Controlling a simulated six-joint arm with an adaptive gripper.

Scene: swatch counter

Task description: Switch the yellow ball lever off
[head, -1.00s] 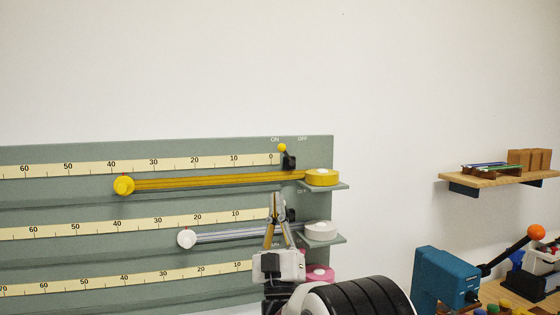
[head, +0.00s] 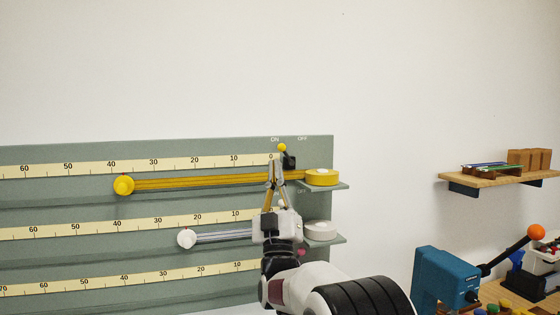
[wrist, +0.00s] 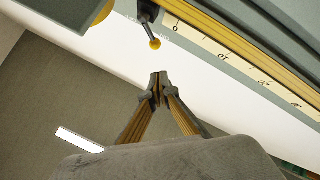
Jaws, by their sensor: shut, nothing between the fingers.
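The yellow ball lever (head: 282,147) stands at the right end of the top scale on the grey-green board. Its ball tilts up and left from a black base (head: 289,162), toward the ON label. In the wrist view the yellow ball (wrist: 155,43) hangs from a dark stem just beyond the fingertips, apart from them. My gripper (head: 272,162) is shut and empty. In the head view its tips are a little left of and below the ball. My gripper also shows in the wrist view (wrist: 158,78) with its tips together.
A yellow ribbon roll (head: 321,177) sits on a small ledge right of the lever, its ribbon running left to a yellow knob (head: 123,186). A white roll (head: 321,231) and white knob (head: 187,239) are below. The wall above the board is clear.

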